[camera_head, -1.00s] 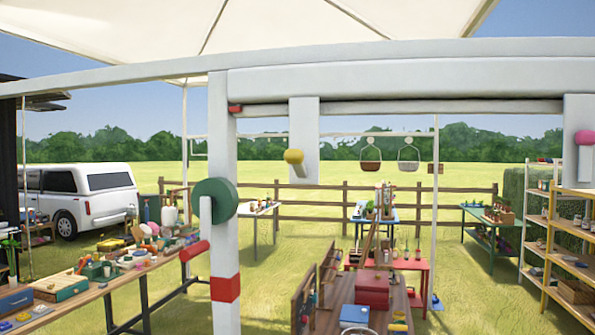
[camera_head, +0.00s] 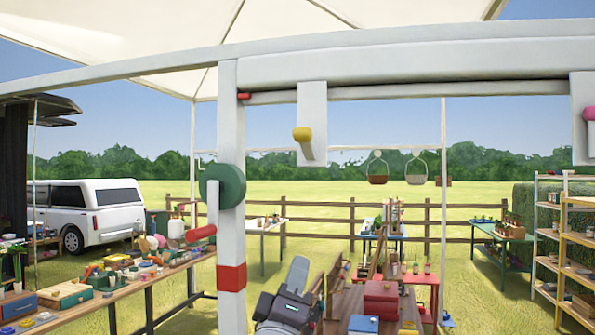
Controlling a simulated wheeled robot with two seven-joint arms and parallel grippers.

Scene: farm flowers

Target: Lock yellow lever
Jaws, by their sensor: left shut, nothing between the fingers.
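The yellow lever (camera_head: 302,134) has a round yellow knob and a short stem. It is on a white plate (camera_head: 312,105) that hangs from the white overhead beam (camera_head: 420,60). My left gripper (camera_head: 299,262) rises from the bottom edge of the view, well below the lever and apart from it. It is dark grey with lighter fingers pointing up, shut and empty. My right gripper is out of view.
A pink knob (camera_head: 588,114) is at the far right. A bench with a red box (camera_head: 381,300) lies behind the gripper. Air between gripper and lever looks clear.

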